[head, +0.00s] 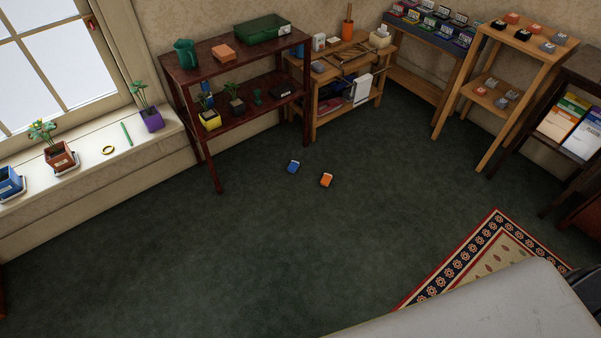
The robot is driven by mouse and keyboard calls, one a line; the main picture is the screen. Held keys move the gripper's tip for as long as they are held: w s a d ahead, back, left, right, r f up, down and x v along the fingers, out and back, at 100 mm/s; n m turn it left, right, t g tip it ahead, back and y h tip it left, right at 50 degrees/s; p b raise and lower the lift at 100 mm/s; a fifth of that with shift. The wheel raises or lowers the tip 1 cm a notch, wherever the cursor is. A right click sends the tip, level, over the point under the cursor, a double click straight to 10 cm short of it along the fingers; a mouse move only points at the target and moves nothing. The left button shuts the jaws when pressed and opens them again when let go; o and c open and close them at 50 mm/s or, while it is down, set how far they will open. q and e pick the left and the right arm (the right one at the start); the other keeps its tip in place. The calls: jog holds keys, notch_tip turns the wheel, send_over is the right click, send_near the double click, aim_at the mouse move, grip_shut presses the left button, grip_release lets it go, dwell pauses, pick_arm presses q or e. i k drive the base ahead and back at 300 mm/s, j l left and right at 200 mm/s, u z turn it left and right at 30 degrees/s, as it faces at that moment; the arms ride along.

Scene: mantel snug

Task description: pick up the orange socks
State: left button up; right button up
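A small orange item (327,181) lies on the dark green carpet, near the middle of the view. It has a pale patch at its top edge and may be the orange socks; it is too small to be sure. A similar blue item (293,167) lies just to its left and slightly farther back, apart from it. Neither of my grippers is in view, and nothing touches the orange item.
A dark red shelf (244,68) with pots stands behind the items. A wooden bench (338,95) and a light wooden rack (487,57) are farther right. A patterned rug (470,250) and a pale grey surface (490,308) fill the lower right. Carpet (230,250) in front is clear.

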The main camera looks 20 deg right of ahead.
aim_at(325, 182)
jog(key=i+l+u, duration=0.2)
jog(key=i+l, duration=0.2)
jog(key=l, duration=0.25)
jog(key=i+l+u, duration=0.25)
jog(key=l, duration=0.4)
jog(key=i+l+u, duration=0.1)
jog(key=i+l, duration=0.15)
jog(key=l, duration=0.15)
jog(key=i+l+u, duration=0.1)
jog(key=l, duration=0.3)
jog(key=i, duration=0.05)
